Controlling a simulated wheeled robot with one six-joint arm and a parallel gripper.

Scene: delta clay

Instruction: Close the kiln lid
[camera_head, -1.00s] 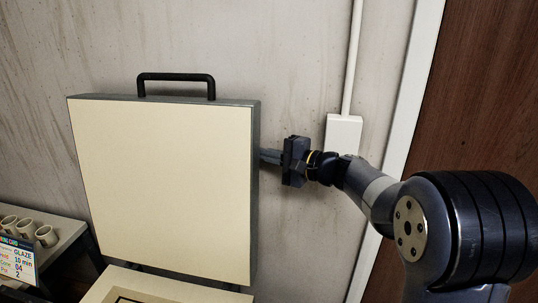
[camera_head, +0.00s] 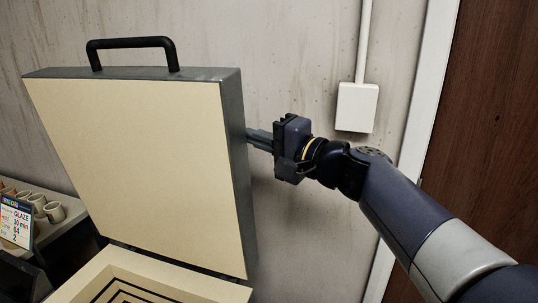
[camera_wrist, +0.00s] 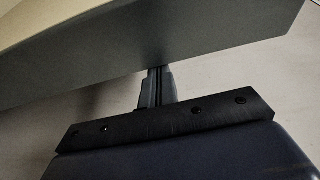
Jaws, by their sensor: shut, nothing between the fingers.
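The kiln lid (camera_head: 140,160) stands raised, its cream inner face toward me and a grey rim around it. A black handle (camera_head: 131,43) is on its top edge. The kiln body (camera_head: 185,277) shows below, with a dark line pattern in its cream opening. My gripper (camera_head: 250,138) is shut and empty at the right side of the lid, its tips at or just behind the lid's grey side edge. In the wrist view my shut fingers (camera_wrist: 156,78) reach to the lid's grey side (camera_wrist: 210,38); I cannot tell if they touch.
A shelf at the left holds several small cups (camera_head: 54,211) and a firing card (camera_head: 16,222). A wall with a white box (camera_head: 357,107) and conduit is behind. A brown door (camera_head: 490,130) is at the right.

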